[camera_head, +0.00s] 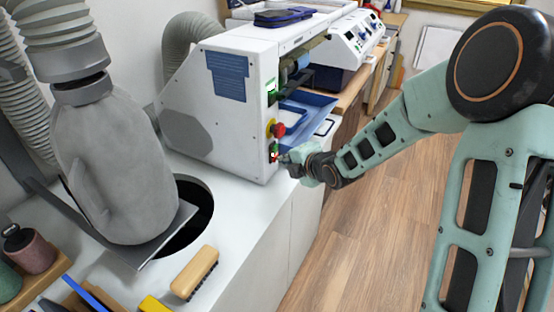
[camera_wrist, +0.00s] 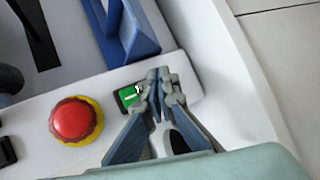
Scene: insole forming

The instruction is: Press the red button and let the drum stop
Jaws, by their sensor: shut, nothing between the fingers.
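A large red mushroom button on a yellow collar (camera_head: 278,129) sits on the end panel of the white machine (camera_head: 222,125); it also shows in the wrist view (camera_wrist: 73,118). Below it in the head view is a small switch with a green part (camera_head: 273,147) and a red part (camera_head: 274,157). In the wrist view only the green part (camera_wrist: 128,95) shows clearly; my fingers cover what lies beside it. My gripper (camera_head: 284,160) is shut and empty, its tips (camera_wrist: 158,82) at this switch, apart from the mushroom button. I cannot tell contact or whether a drum turns.
A blue tray (camera_head: 308,112) juts from the machine just above my gripper. A grey dust bag (camera_head: 112,165) stands left on the white counter (camera_head: 245,225), near a dark round hole. A wooden brush (camera_head: 195,272) lies in front. The wooden floor (camera_head: 375,220) at right is clear.

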